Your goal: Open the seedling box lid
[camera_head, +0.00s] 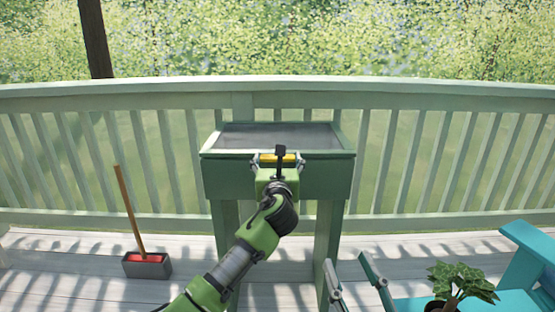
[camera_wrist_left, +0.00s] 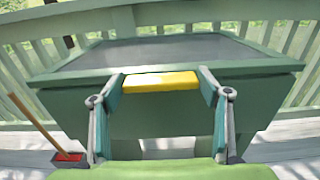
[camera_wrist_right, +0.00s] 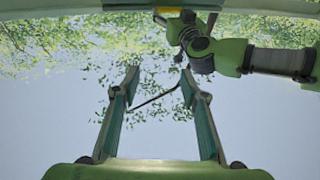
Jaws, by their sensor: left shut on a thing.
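The seedling box (camera_head: 225,178) is a green box on legs in the middle of the head view. Its lid, a dark panel in a green frame (camera_head: 345,140), lies down on the box. A yellow handle (camera_wrist_left: 160,82) sits at the lid's front edge. My left gripper (camera_head: 278,159) is at the handle, and in the left wrist view its two fingers are at the handle's two ends, shut on it. My right gripper (camera_head: 350,270) is low at the right front of the box, apart from it, with its fingers spread and nothing between them.
A green railing (camera_head: 450,95) runs behind the box. A brush with a wooden stick (camera_head: 128,210) stands in a grey holder (camera_head: 147,269) on the deck at left. A potted plant (camera_head: 462,283) and a turquoise chair (camera_head: 525,245) are at right.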

